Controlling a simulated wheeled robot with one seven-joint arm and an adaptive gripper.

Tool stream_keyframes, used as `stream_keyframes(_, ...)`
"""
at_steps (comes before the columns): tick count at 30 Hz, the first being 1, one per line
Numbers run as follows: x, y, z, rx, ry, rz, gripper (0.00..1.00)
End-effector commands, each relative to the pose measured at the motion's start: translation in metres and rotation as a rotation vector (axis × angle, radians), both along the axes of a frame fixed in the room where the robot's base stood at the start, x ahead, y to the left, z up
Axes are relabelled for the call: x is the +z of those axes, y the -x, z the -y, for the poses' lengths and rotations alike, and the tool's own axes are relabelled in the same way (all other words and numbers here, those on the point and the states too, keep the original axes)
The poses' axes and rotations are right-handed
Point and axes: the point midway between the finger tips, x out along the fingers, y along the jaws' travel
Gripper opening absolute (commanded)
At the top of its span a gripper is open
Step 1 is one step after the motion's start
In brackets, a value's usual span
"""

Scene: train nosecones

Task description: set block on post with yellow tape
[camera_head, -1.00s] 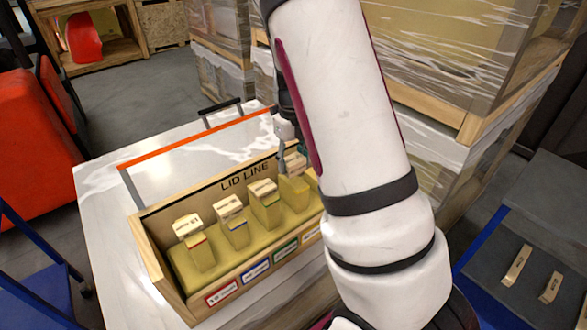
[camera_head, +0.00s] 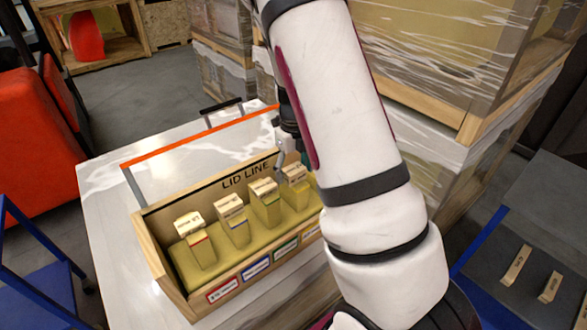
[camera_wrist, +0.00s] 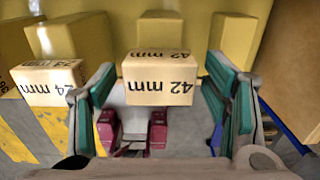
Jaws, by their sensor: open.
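In the head view a pale wooden block (camera_head: 294,173) sits on top of the rightmost visible yellow-olive post (camera_head: 298,194) in the wooden "LID LINE" box (camera_head: 160,262). In the wrist view this block (camera_wrist: 160,76) reads "42 mm" and rests against the post (camera_wrist: 158,30). My gripper (camera_wrist: 160,88) is open, with one green-padded finger on each side of the block and a gap on both sides. In the head view my gripper (camera_head: 283,152) is partly hidden behind my arm. The tape on this post is not clearly visible.
Several neighbouring posts carry blocks, one with red tape (camera_head: 201,252), one with blue (camera_head: 236,232). A "24 mm" block (camera_wrist: 50,80) is close beside my finger. Two loose wooden pieces (camera_head: 516,265) lie on a dark surface at right. Wrapped crates (camera_head: 440,80) stand behind.

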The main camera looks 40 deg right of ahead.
Motion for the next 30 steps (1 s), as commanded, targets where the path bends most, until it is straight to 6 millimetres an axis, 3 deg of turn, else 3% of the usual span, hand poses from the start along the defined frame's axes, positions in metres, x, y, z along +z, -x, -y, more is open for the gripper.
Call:
stream_keyframes(7, 0.016, -0.002, 0.0, 0.0, 0.002, 0.004, 0.69)
stream_keyframes(21, 0.104, -0.001, 0.0, 0.001, 0.001, 0.003, 0.69)
stream_keyframes(30, 0.131, 0.003, -0.007, 0.078, -0.012, 0.017, 0.69)
